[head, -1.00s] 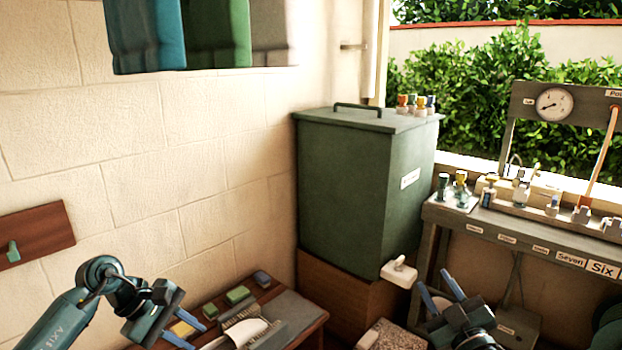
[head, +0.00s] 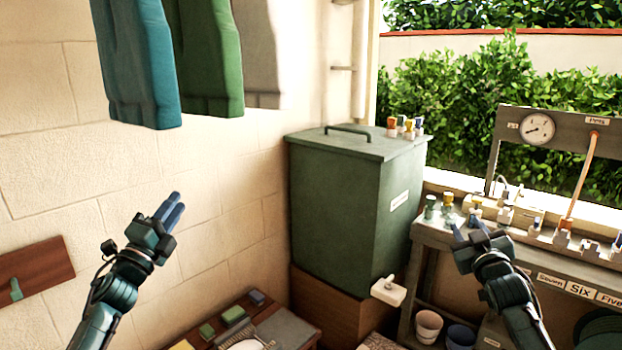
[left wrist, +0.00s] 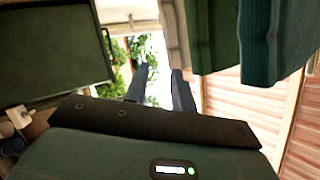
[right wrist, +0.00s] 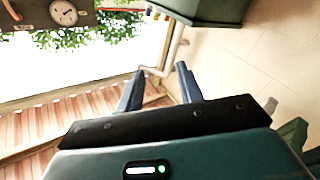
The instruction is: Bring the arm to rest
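My left gripper (head: 174,203) is raised in front of the pale block wall, pointing up and to the right. Its two blue fingers stand apart with nothing between them in the left wrist view (left wrist: 160,80). My right gripper (head: 472,232) is raised in front of the grey bench at the right, pointing up. Its fingers are also apart and empty in the right wrist view (right wrist: 158,80). In the head view it overlaps the bench shelf, and I cannot tell how far apart they are.
A green tank (head: 345,205) stands in the corner between my arms. Teal and green garments (head: 140,70) hang at the upper left. A wooden table (head: 288,310) with small blocks is below. Small bottles (head: 430,206) line the grey bench (head: 425,238). Two pots (head: 429,325) stand beneath it.

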